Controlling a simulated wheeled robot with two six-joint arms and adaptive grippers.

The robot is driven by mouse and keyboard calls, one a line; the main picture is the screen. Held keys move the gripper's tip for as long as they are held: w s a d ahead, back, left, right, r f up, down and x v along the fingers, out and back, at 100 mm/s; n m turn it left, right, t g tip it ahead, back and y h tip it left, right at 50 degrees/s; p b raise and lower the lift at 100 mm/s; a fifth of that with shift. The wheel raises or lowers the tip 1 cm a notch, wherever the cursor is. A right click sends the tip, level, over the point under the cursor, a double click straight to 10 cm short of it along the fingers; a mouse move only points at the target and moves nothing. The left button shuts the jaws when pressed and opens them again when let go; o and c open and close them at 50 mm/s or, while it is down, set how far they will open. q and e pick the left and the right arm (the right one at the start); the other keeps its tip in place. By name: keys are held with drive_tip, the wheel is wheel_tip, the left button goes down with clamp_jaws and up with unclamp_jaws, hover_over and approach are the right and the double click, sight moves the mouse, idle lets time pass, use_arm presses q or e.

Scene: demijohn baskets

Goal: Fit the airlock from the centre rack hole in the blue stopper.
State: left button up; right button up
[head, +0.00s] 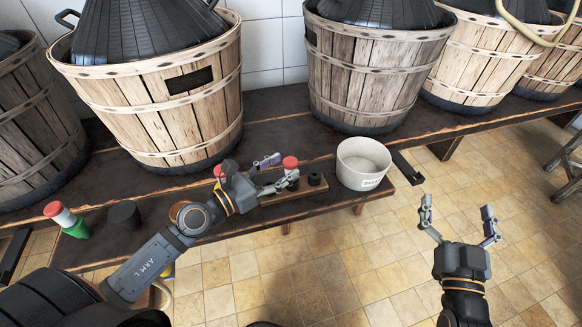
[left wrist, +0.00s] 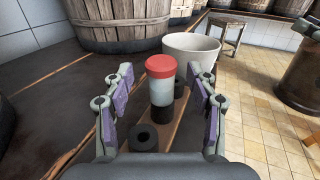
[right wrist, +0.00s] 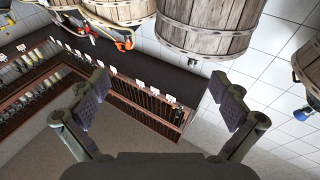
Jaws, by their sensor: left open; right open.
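The airlock, with a red cap (head: 290,163), a pale body and a dark lower part, stands upright in the middle of a brown rack (head: 270,199). In the left wrist view, the airlock (left wrist: 160,90) is between my left fingers, with gaps on both sides. A dark ring (left wrist: 145,138) is in front of it and another (left wrist: 180,88) behind it. My left gripper (head: 281,172) is open around the airlock. My right gripper (head: 456,208) is open and empty over the tiled floor.
A white tub (head: 363,165) stands just right of the rack. Wooden baskets (head: 160,105) with dark demijohns line the back. A green bottle with a red cap (head: 72,224) and a black cylinder (head: 124,216) stand left. Another red top (head: 218,170) shows behind my left wrist.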

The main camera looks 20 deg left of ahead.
use_arm(q)
drive_tip(key=shift+x, duration=0.8)
drive_tip(key=shift+w+d, duration=0.35)
drive_tip(key=shift+w, duration=0.1)
use_arm(e)
drive_tip(key=shift+f+g, duration=0.3)
drive_tip(key=shift+f, duration=0.4)
use_arm(q)
drive_tip(key=shift+c, duration=0.2)
drive_tip(key=c, duration=1)
drive_tip(key=shift+r, duration=0.1)
